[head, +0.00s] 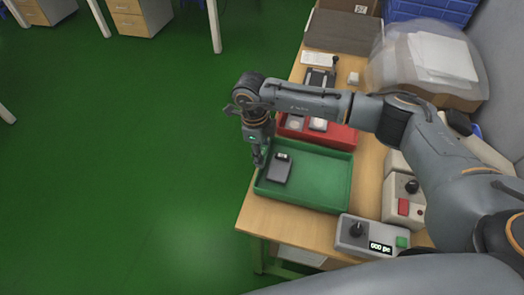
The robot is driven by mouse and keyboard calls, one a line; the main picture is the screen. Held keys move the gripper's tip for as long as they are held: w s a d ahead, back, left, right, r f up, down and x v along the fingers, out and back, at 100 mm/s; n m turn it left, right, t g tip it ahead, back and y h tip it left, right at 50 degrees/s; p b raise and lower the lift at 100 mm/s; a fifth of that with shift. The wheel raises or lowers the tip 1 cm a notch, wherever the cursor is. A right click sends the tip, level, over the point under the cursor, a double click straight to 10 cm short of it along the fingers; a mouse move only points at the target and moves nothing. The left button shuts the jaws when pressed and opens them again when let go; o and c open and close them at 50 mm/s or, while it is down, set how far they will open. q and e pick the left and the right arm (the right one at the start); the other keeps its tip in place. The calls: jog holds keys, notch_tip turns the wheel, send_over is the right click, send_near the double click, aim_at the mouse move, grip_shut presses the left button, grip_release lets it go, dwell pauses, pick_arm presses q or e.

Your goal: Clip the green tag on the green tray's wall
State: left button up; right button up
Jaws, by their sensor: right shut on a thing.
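The green tray (325,184) lies on the wooden table near its left edge. A dark grey device (279,171) with a small light display sits inside it at the left. My right gripper (258,162) points down at the tray's left wall, near the far left corner. It is shut, with the green tag apparently between its fingers. The tag itself is too small and too hidden to make out, and I cannot tell whether it touches the wall. My left gripper is not in view.
Behind the green tray is a red tray (341,137) holding small devices. Control boxes, one with a lit display (370,236), stand at the near right. A clear-covered bin (425,62) stands at the back right. Green floor lies open left of the table.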

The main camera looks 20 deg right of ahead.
jog(key=shift+f, duration=0.3)
jog(key=shift+r, duration=0.55)
dwell(0.5)
jog(key=shift+f+b, duration=0.5)
jog(key=shift+f, duration=0.05)
dwell(0.8)
jog(key=shift+r, duration=0.5)
dwell(0.5)
jog(key=shift+f+b, duration=0.35)
jog(key=shift+f, duration=0.15)
dwell(0.8)
jog(key=o, duration=1.1)
